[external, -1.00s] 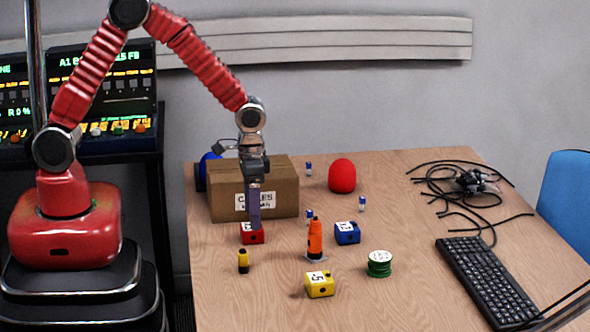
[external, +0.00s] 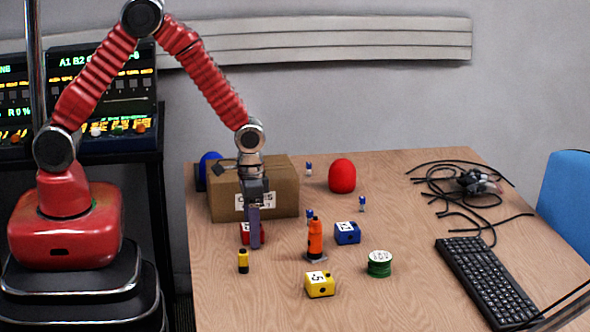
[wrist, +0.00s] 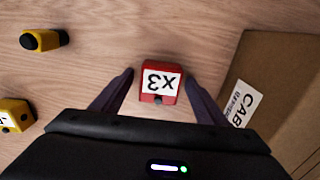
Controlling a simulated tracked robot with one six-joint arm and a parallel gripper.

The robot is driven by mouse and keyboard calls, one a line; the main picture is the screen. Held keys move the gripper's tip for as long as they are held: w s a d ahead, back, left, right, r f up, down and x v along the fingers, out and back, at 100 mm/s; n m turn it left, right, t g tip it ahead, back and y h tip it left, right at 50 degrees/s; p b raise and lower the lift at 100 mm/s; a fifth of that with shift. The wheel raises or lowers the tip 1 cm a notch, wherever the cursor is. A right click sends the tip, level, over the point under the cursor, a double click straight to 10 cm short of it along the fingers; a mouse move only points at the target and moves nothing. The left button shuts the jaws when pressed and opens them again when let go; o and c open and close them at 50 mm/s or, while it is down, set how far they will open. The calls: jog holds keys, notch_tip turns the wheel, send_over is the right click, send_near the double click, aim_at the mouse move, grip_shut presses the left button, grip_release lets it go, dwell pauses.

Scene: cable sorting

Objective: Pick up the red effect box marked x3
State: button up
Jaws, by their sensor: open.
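The red effect box (external: 246,237) sits on the table in front of the cardboard box, partly hidden behind my gripper in the external view. In the wrist view the red box (wrist: 161,83) shows its white label marked x3, upside down, between the two fingers. My gripper (external: 255,243) points down at the red box in the external view. In the wrist view my gripper (wrist: 160,82) is open, with one dark finger on each side of the box and a visible gap to both. I cannot tell exactly how high the fingertips are above the table.
The cardboard box (external: 280,190) labelled CABLES stands right behind the red box. A yellow-black plug (external: 243,261), an orange bottle-like object (external: 315,240), a blue box (external: 347,233) and a yellow box (external: 320,284) stand nearby. Bare table lies at the front left.

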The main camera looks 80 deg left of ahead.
jog(key=shift+c, duration=0.7)
jog(key=c, duration=1.1)
jog(key=shift+r, duration=0.15)
notch_tip(320, 180, up, 10)
jog(key=shift+f, duration=0.1)
